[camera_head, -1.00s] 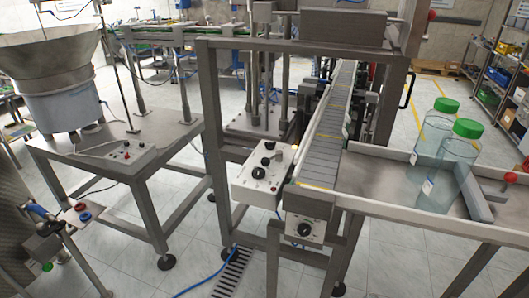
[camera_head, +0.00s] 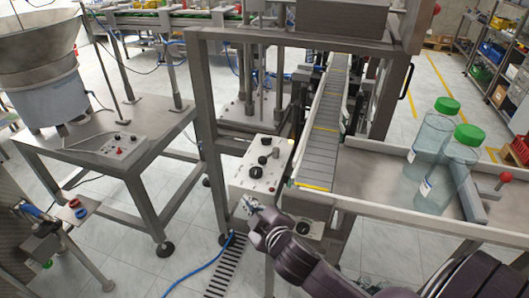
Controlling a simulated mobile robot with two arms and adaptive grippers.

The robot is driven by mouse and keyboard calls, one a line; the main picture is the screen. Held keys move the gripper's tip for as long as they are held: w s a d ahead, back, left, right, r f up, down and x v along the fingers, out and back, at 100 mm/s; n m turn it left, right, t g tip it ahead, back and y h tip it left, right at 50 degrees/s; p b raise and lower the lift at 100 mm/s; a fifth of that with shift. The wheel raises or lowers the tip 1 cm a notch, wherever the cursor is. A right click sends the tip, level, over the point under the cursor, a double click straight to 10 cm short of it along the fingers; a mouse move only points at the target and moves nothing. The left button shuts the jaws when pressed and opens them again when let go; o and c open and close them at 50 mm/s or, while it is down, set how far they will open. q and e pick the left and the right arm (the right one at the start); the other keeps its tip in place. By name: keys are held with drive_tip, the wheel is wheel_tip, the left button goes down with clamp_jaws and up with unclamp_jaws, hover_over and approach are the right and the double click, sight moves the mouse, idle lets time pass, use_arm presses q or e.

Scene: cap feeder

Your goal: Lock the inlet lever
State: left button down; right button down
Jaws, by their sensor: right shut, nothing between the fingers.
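A lever with a red ball knob (camera_head: 504,179) stands at the right side of the steel infeed table, beside a grey bar (camera_head: 469,192). I take this to be the inlet lever; whether it is locked I cannot tell. My right gripper (camera_head: 249,205) is shut and empty. It is in front of the white control box (camera_head: 257,174) at the lower middle, well left of the red knob. I cannot tell whether it touches the box. My right arm comes in from the bottom right. My left gripper is out of view.
Two clear bottles with green caps (camera_head: 446,106) (camera_head: 468,135) stand on the infeed table, left of the bar. The conveyor (camera_head: 322,130) runs back from the table. A metal bowl feeder (camera_head: 35,60) stands on the left table. A steel frame post (camera_head: 207,125) rises left of the box.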

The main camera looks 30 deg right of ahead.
drive_tip(key=w+a+r+n+t+y, duration=0.2)
drive_tip(key=w+r+n+t+y, duration=0.15)
drive_tip(key=r, duration=0.35)
drive_tip(key=w+a+r+n+t+y, duration=0.25)
drive_tip(key=w+r+n, duration=0.2)
drive_tip(key=r, duration=0.35)
drive_tip(key=s+a+r+n+g+y, duration=0.1)
drive_tip(key=a+r+n+g+y, duration=0.3)
drive_tip(key=n, duration=0.5)
drive_tip(key=a+r+n+g+y, duration=0.2)
drive_tip(key=a+n+g+y, duration=0.15)
drive_tip(key=n+y, duration=0.45)
drive_tip(key=d+f+n+g+h, duration=0.6)
drive_tip(key=d+f+n+h, duration=0.1)
drive_tip(key=d+n, duration=0.25)
drive_tip(key=s+d+g+h, duration=0.2)
drive_tip(key=d+h, duration=0.5)
drive_tip(key=d, duration=1.1)
drive_tip(key=shift+s+f+p, duration=0.35)
drive_tip(key=shift+s+f, duration=0.1)
drive_tip(key=shift+s, duration=0.1)
